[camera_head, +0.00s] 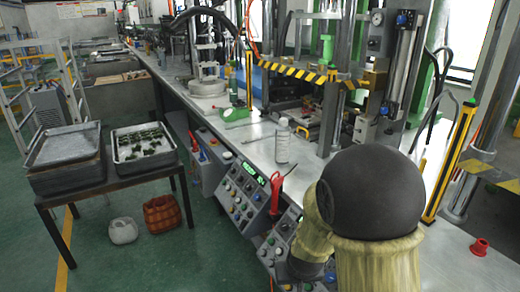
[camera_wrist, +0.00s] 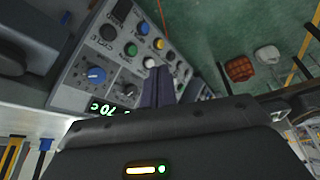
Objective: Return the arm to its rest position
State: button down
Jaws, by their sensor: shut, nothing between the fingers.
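My arm fills the lower right of the head view, with a dark rounded joint and yellowish covered links in front of the workbench (camera_head: 240,138). The fingers of my gripper cannot be made out in that view. In the wrist view my gripper (camera_wrist: 157,86) shows as two dark fingers side by side, shut with nothing between them. Behind the fingertips is the grey control panel (camera_wrist: 110,62) with several knobs and a lit green display. The same control panel (camera_head: 246,196) shows in the head view on the bench front, left of my arm.
A white bottle (camera_head: 282,142) stands on the bench near my arm. The press (camera_head: 300,72) with yellow-black striping rises behind it. A red object (camera_head: 479,247) sits right of my arm. A side table at left holds trays (camera_head: 68,179); baskets (camera_head: 162,214) lie below. Green floor is open between.

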jog(key=s+d+r+m+g+p, duration=0.1)
jog(key=s+d+r, duration=0.25)
jog(key=s, duration=0.25)
jog(key=s+d+r+g, duration=0.1)
jog(key=s+d+r, duration=0.2)
jog(key=s+r, duration=0.15)
jog(key=w+p+v, duration=0.2)
jog(key=p+v, duration=1)
jog(key=p, duration=0.1)
jog(key=shift+a+r+p, duration=0.3)
jog(key=shift+r, duration=0.3)
